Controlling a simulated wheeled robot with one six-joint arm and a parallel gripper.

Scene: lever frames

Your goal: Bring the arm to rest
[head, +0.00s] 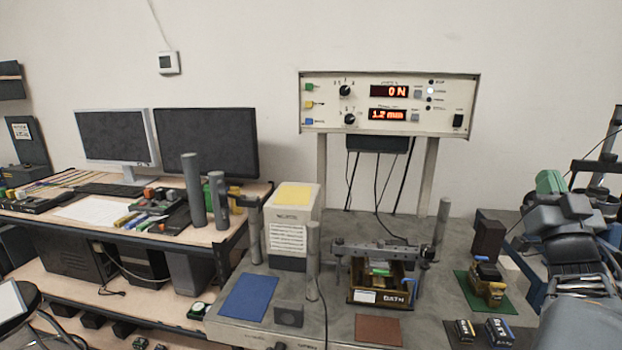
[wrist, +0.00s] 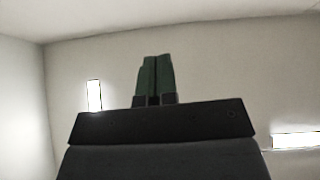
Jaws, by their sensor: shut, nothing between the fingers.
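My gripper (wrist: 154,80) shows in the wrist view with its two dark green fingers side by side and touching, nothing between them. The gripper is apart from the things on the bench.
A bench (head: 340,285) carries a tray marked BATH (head: 380,297), a blue mat (head: 249,296), a brown mat (head: 377,329) and a white box (head: 290,225). A display panel (head: 388,103) stands behind. Small dark boxes (head: 499,332) lie near my arm. Monitors (head: 207,140) stand at left.

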